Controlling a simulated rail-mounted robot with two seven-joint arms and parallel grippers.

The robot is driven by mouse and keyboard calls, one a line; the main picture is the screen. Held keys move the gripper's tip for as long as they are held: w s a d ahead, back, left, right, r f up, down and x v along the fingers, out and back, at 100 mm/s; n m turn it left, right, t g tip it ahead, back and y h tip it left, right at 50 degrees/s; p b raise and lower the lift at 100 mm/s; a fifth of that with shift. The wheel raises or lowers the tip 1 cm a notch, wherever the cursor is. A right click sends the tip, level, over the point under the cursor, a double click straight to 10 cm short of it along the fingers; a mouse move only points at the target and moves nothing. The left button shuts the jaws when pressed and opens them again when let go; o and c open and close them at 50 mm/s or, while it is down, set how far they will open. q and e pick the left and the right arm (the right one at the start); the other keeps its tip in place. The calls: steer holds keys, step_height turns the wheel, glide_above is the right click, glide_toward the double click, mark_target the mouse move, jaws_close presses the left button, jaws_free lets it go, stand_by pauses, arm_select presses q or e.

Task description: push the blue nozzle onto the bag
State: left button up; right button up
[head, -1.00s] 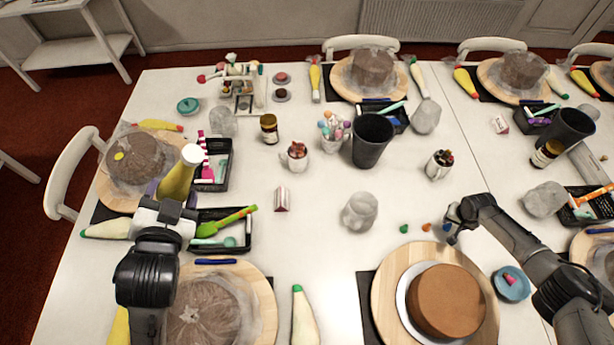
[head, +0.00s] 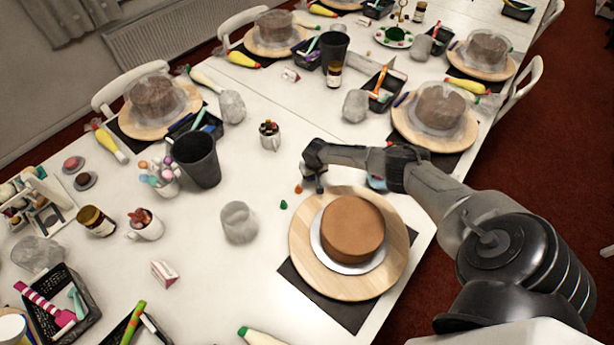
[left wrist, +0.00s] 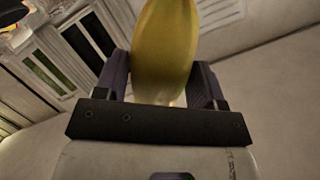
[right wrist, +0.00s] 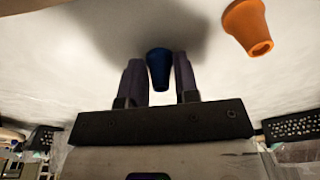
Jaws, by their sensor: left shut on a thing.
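The blue nozzle (right wrist: 158,68) stands on the white table between the fingers of my right gripper (right wrist: 161,75), in the right wrist view. These fingers are apart, with the nozzle close to both; I see no firm grip. In the head view my right gripper (head: 319,188) is low over the table behind the brown cake, and the blue nozzle is hidden there. The yellow piping bag (left wrist: 165,50) is held between the fingers of my left gripper (left wrist: 163,85) in the left wrist view. The bag's tip is out of view.
An orange nozzle (head: 298,189) and a green nozzle (head: 284,204) stand left of my right gripper; the orange one is close. A brown cake (head: 352,229) on a round wooden board (head: 302,262) stands in front.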

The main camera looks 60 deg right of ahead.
steer(key=shift+c, duration=0.7)
step_height(320, 180, up, 15)
steer(key=p, duration=1.5)
arm_select(q)
step_height(320, 180, up, 15)
steer(key=shift+r, duration=0.15)
steer(key=shift+c, duration=0.3)
